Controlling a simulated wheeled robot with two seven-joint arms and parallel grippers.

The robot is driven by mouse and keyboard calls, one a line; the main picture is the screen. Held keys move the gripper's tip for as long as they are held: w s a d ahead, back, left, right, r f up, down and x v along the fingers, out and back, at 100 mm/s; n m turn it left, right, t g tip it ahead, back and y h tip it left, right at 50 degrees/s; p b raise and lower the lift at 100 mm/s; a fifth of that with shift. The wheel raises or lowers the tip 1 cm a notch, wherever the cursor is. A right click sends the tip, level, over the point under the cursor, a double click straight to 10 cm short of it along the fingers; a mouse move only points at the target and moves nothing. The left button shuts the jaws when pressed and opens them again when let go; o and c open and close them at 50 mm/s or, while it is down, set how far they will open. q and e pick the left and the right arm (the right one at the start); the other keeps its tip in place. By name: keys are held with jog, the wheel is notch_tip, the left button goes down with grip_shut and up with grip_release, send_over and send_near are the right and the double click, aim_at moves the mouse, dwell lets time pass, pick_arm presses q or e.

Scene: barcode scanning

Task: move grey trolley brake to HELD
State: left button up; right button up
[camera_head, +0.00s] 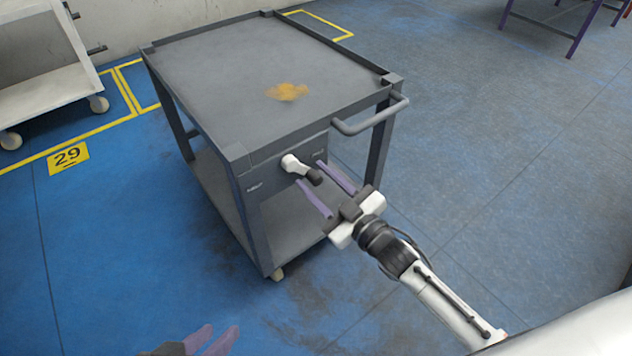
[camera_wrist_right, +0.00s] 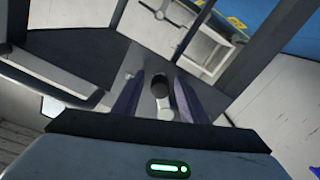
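The grey trolley (camera_head: 220,100) stands in the middle of the head view. Its brake lever (camera_head: 294,163) is on the near end panel, with a white hub and a dark grip slanting down to the right. Small labels sit on the panel on either side of it; I cannot read them. My right gripper (camera_head: 328,178) is open, with its purple fingers on either side of the lever's dark grip. In the right wrist view the dark grip (camera_wrist_right: 163,90) shows between the two fingers. I cannot tell whether they touch it. My left gripper (camera_head: 212,341) is at the bottom edge, apart from the trolley, partly out of view.
A push handle (camera_head: 372,118) sticks out from the trolley's right corner, above my right gripper. A white trolley (camera_head: 45,85) stands at the far left beside yellow floor lines and a "29" marker (camera_head: 68,157).

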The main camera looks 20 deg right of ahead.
jog(key=shift+w+a, duration=0.1)
jog(key=shift+w, duration=0.15)
jog(key=shift+c, duration=0.3)
